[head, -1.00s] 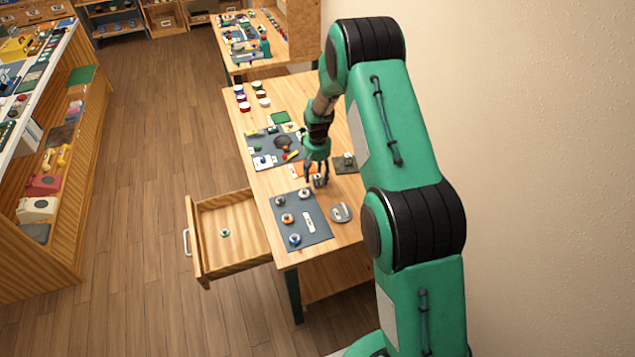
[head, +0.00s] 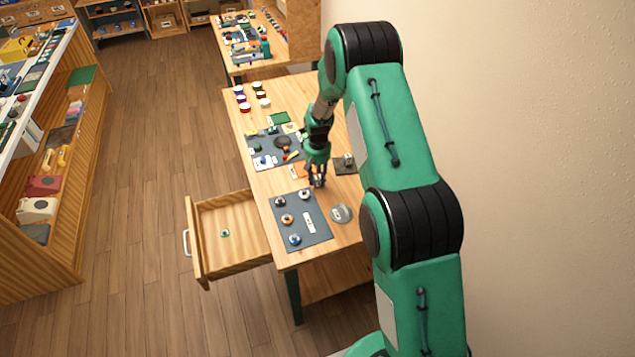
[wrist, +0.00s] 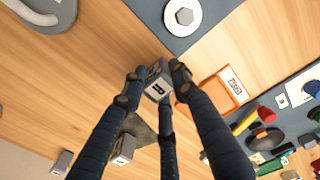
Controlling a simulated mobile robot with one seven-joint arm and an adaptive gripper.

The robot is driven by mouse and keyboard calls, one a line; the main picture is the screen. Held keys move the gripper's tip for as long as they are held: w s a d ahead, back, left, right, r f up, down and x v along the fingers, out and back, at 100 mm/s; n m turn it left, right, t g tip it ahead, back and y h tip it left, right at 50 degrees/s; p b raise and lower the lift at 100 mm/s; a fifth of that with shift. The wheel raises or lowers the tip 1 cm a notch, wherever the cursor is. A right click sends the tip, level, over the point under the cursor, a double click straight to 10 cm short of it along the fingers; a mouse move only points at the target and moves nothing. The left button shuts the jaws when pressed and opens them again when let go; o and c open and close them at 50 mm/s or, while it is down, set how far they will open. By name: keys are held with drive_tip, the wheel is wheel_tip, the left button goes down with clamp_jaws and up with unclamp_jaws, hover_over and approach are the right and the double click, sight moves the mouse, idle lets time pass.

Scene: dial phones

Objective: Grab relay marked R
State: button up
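A small grey block, the relay (wrist: 157,87), shows in the wrist view with a letter on its face that looks like R. My gripper (wrist: 160,82) has its three dark fingers close around it, with fingertips against its sides; it looks shut on the relay. In the head view my gripper (head: 318,182) is low over the wooden table (head: 262,186), between the two grey mats. The relay is mostly hidden by the fingers there. I cannot tell whether it touches the table. Another grey block (wrist: 123,148) sits on a dark pad (wrist: 138,128).
An orange tray (wrist: 222,94) with a label lies close beside the fingers. A grey mat (head: 303,225) holds several round parts, with a grey dish (head: 341,213) beside it. Another mat (head: 262,150) holds tools. A drawer (head: 228,243) stands open at the left.

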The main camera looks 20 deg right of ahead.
sight(317, 177)
drive_tip(key=shift+r, duration=0.15)
clamp_jaws()
drive_tip(key=shift+r, duration=0.55)
wheel_tip(317, 177, up, 2)
drive_tip(key=shift+r, duration=0.15)
drive_tip(key=s, duration=0.5)
drive_tip(key=s+a+r, duration=0.1)
drive_tip(key=s, duration=0.4)
drive_tip(key=s+a+p, duration=0.1)
drive_tip(key=s, duration=0.4)
drive_tip(key=shift+s+a+r, duration=0.1)
drive_tip(key=shift+s+r, duration=0.1)
drive_tip(key=shift+s, duration=0.2)
